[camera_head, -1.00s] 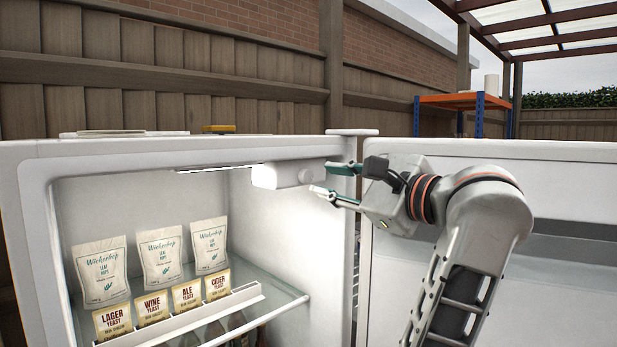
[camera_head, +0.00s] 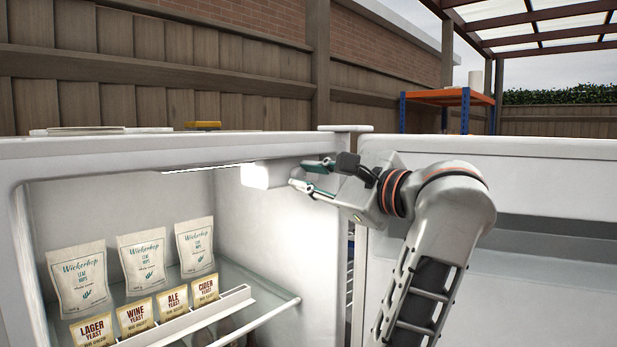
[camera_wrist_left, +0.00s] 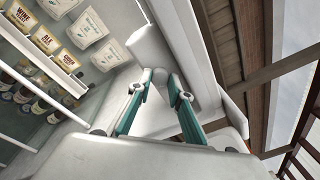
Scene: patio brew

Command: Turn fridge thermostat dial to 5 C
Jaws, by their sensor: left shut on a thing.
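The white thermostat housing (camera_head: 258,175) hangs under the fridge's top, at the upper right of the lit compartment. It also shows in the left wrist view (camera_wrist_left: 147,45). My left gripper (camera_head: 300,175) is at the housing's right end, with its teal-lined fingers closed in on the small dial there. In the left wrist view, the fingertips (camera_wrist_left: 161,80) converge at the housing's near end. The dial is mostly hidden between the fingertips, and I cannot read its setting. My right gripper is in neither view.
The fridge (camera_head: 110,150) stands open, its door (camera_head: 560,190) swung out to the right behind my arm. Hop pouches (camera_head: 142,262) and yeast packets (camera_head: 137,316) stand on the glass shelf below. Several bottles (camera_wrist_left: 22,95) show beneath them. The shelf's front right is clear.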

